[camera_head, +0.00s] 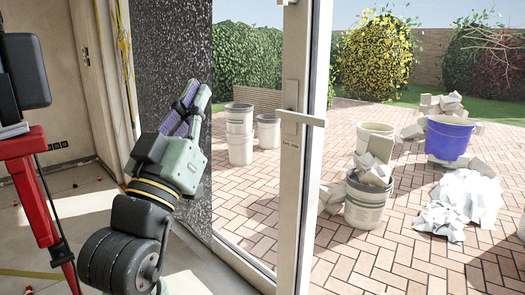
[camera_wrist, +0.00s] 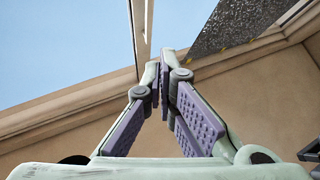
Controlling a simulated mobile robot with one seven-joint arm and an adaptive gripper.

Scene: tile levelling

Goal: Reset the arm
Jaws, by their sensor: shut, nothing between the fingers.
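My gripper (camera_head: 196,97) is raised in the head view, left of the glass door, with its fingers pointing up. In the wrist view my gripper (camera_wrist: 163,58) has its fingertips together, with nothing between them. The black wrist joint and pale green gripper body show below the fingers in the head view. The rest of my arm is cut off at the bottom edge.
A door frame with a handle (camera_head: 303,117) stands right of my arm. A dark speckled wall panel (camera_head: 172,40) is close behind my gripper. Outside are white buckets (camera_head: 239,135), a blue tub (camera_head: 448,138) and rubble (camera_head: 462,198) on brick paving. A red stand (camera_head: 33,185) is at left.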

